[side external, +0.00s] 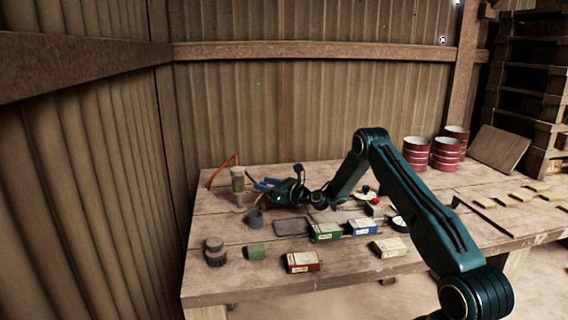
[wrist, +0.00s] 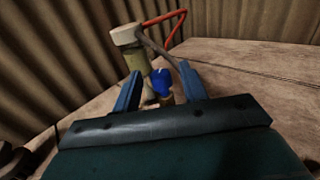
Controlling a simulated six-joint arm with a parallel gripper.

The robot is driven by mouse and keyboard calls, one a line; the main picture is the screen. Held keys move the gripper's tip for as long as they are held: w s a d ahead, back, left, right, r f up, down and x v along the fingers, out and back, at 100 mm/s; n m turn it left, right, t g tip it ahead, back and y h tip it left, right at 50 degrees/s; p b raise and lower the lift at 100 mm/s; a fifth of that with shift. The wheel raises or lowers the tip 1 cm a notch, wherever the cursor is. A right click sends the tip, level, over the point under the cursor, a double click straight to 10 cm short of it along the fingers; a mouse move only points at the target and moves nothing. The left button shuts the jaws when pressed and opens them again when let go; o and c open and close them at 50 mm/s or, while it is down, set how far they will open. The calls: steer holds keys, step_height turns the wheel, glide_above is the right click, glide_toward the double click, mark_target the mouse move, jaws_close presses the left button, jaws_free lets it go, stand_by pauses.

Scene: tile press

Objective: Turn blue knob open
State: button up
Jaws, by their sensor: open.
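The blue knob (wrist: 161,79) shows in the wrist view, low on the front of an upright fitting with a pale top (wrist: 127,34) and a greenish body. My gripper (wrist: 160,71) is open, with one blue finger to the left of the knob and the other to its right. The knob appears between the fingers, with no clear contact; its depth relative to the fingertips is hard to tell. In the side view the fitting (side external: 238,181) stands at the table's back left, and my gripper (side external: 262,185) is just right of it. The knob cannot be made out there.
Small boxes, including a green one (side external: 326,232) and a red one (side external: 303,262), lie toward the table's front. Red cans (side external: 417,152) stand at back right. A corrugated wall is behind.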

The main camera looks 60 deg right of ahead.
steer(key=shift+w, duration=0.75)
steer(key=shift+c, duration=0.4)
jaws_close()
steer(key=shift+n+y, duration=0.6)
steer(key=shift+y, duration=0.3)
steer(key=shift+n+g+y, duration=0.3)
steer(key=shift+n+y, duration=0.5)
steer(key=shift+y, duration=0.5)
steer(key=shift+n+y, duration=0.4)
steer(key=shift+n+g+y, duration=1)
steer(key=shift+n+y, duration=0.3)
steer(key=shift+y, duration=0.7)
